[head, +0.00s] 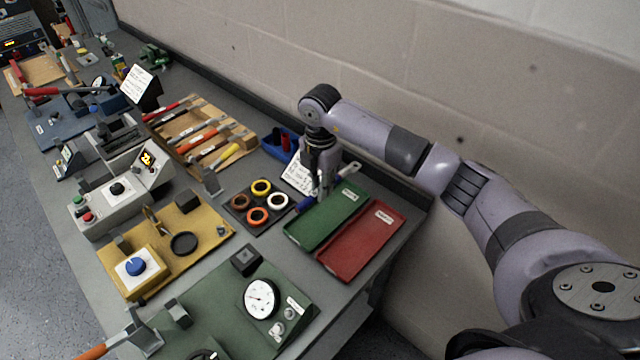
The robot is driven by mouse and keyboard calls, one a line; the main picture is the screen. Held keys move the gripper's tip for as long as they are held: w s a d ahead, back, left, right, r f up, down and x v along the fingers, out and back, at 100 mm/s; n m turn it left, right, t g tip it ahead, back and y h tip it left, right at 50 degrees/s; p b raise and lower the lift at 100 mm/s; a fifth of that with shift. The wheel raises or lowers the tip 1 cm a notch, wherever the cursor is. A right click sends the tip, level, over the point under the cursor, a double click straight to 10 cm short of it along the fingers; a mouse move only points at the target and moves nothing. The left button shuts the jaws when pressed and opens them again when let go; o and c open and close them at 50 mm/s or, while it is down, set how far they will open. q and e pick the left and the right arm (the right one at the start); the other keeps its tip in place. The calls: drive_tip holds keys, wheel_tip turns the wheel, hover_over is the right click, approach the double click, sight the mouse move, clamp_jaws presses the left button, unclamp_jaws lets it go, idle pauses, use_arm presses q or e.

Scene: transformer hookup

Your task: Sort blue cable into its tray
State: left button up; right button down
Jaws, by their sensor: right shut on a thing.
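My right gripper (325,192) points down over the near-right part of the bench, beside the green tray (318,226). It is shut on a slim blue piece (306,204), seemingly the blue cable. The blue end sticks out at lower left of the fingers, and a pale end (350,168) shows at upper right. The fingers hide its middle. It is over or beside the green tray's upper left edge; I cannot tell whether it touches. A red tray (362,243) lies right of the green one. Both trays look empty; their labels are too small to read. My left gripper is not in view.
A dark mat (240,216) with several coloured rings lies left of the gripper. A blue bin (274,143) and a white card (298,178) stand behind it. A green gauge panel (225,310) is nearer. The wall borders the bench at right.

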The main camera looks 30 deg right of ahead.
sight(319, 222)
drive_tip(key=shift+a, duration=0.15)
drive_tip(key=shift+f+b, duration=0.65)
drive_tip(key=shift+f, duration=0.3)
drive_tip(key=shift+f+b, duration=2.85)
drive_tip(key=shift+f, duration=1.6)
drive_tip(key=c, duration=1.5)
unclamp_jaws()
drive_tip(key=shift+o, duration=0.2)
drive_tip(key=shift+r+p, duration=2.55)
drive_tip(key=shift+r, duration=1)
drive_tip(key=shift+s, duration=0.1)
